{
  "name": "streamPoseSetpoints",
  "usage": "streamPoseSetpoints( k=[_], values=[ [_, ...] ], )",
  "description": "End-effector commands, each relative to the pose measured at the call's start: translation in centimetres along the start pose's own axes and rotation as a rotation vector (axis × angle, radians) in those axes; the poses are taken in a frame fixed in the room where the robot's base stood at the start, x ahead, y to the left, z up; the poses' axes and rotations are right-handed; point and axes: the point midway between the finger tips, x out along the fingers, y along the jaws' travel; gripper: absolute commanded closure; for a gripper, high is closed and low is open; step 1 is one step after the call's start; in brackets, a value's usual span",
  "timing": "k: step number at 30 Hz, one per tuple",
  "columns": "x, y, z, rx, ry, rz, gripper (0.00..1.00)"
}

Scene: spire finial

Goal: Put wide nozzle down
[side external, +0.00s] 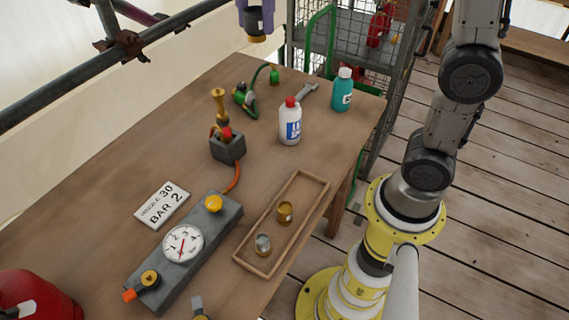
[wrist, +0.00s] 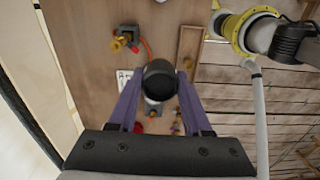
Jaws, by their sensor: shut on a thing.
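My gripper (side external: 256,18) is high above the far end of the table, its purple fingers shut on a dark, round nozzle with a brass-coloured lower rim, which I take to be the wide nozzle (side external: 257,38). In the wrist view the nozzle (wrist: 160,80) is a dark disc between the fingertips (wrist: 159,92), clear of the table. A shallow wooden tray (side external: 312,179) lies along the table's right side. It holds a brass nozzle (side external: 285,211) and a silver nozzle (side external: 263,245), standing apart.
A grey block (side external: 227,150) holds a brass torch (side external: 219,105). A gauge (side external: 183,243) sits on a grey manifold beside a sign (side external: 162,204). A white bottle (side external: 290,126), teal bottle (side external: 342,92) and wrench (side external: 308,93) stand or lie farther back. Bare wood lies left of the torch.

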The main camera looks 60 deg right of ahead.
Motion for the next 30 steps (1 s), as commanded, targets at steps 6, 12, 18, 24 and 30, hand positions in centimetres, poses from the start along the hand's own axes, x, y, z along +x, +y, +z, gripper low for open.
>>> streamPoseSetpoints(
  k=[6, 12, 18, 24, 30],
  values=[
    [9.3, 0.2, -1.0, 0.02, -0.002, -0.01, 1.0],
    [17.4, -3.1, -1.6, 0.018, -0.002, -0.01, 1.0],
    [23.1, -7.9, -1.6, 0.001, -0.001, -0.005, 1.0],
    [25.5, -11.5, -1.3, -0.021, 0.0, 0.001, 1.0],
    [27.7, -12.1, -1.5, -0.038, -0.002, -0.005, 1.0]
  ],
)
